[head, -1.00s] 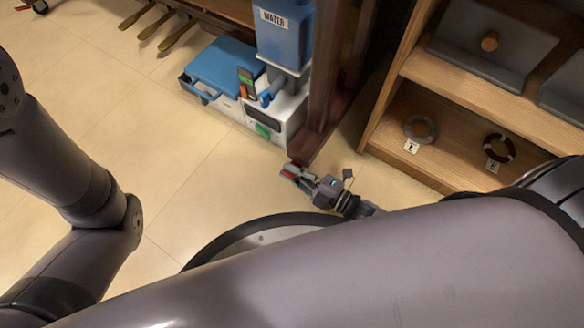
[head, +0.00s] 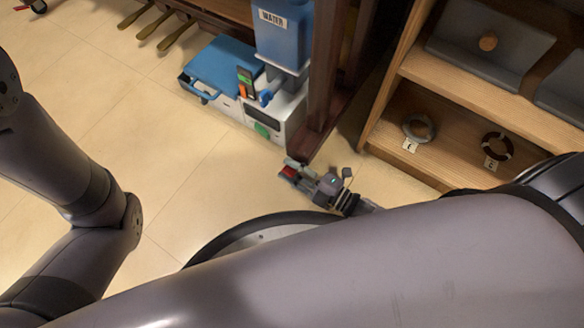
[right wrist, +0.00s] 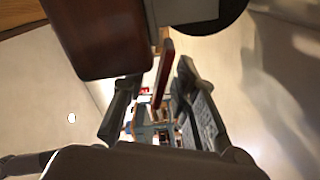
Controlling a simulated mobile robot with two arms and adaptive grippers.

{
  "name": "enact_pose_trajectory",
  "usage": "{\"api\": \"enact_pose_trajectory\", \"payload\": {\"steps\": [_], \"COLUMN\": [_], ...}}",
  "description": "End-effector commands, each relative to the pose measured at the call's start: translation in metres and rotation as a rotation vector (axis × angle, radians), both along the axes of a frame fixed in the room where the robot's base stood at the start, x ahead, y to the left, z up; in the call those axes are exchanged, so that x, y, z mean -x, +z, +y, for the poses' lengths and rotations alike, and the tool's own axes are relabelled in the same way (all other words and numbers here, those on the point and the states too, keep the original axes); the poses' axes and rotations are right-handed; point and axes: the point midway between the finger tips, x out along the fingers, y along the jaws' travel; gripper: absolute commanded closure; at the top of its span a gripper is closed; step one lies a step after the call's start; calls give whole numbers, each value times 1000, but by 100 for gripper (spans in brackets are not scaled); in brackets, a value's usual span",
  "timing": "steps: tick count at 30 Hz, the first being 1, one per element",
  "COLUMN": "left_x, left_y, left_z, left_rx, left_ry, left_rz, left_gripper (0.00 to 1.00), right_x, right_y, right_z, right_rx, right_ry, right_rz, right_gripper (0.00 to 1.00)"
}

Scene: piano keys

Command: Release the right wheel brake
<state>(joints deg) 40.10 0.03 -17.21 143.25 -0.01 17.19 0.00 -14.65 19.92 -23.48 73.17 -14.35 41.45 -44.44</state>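A red lever, likely the brake (right wrist: 163,73), shows in the right wrist view beside a dark wooden post end (right wrist: 100,35) and a grey and black wheel-like part (right wrist: 195,12). My right gripper (right wrist: 150,95) has its fingers apart, with the lever between them in the picture, nearer the right finger. I cannot tell whether they touch. In the head view my right gripper (head: 293,168) is low over the floor by the foot of the dark post (head: 318,125), with a small red patch (head: 288,172) at its tips. My left gripper is out of the head view.
A white unit (head: 285,110) with a blue WATER container (head: 283,35) and a blue case (head: 222,65) stand left of the post. A wooden shelf (head: 440,115) with two rings is at right.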

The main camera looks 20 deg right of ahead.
Motion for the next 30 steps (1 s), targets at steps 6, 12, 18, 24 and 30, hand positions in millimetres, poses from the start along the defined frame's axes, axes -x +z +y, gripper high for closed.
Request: {"api": "enact_pose_trajectory", "payload": {"steps": [6, 12, 18, 24, 30], "left_x": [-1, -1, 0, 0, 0], "left_y": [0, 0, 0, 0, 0], "left_z": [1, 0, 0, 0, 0], "left_rx": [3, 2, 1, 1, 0], "left_ry": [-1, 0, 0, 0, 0], "left_rz": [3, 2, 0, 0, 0], "left_gripper": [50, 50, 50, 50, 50], "right_x": [1, 19, 54, 81, 94], "right_y": [0, -1, -2, -1, 0], "right_z": [-1, -14, -42, -63, -73], "right_rx": [1, 3, 3, 2, 1], "right_ry": [0, 0, -1, 0, 0], "right_rz": [-1, 4, 5, 2, -1], "right_gripper": [73, 73, 73, 73, 73]}}
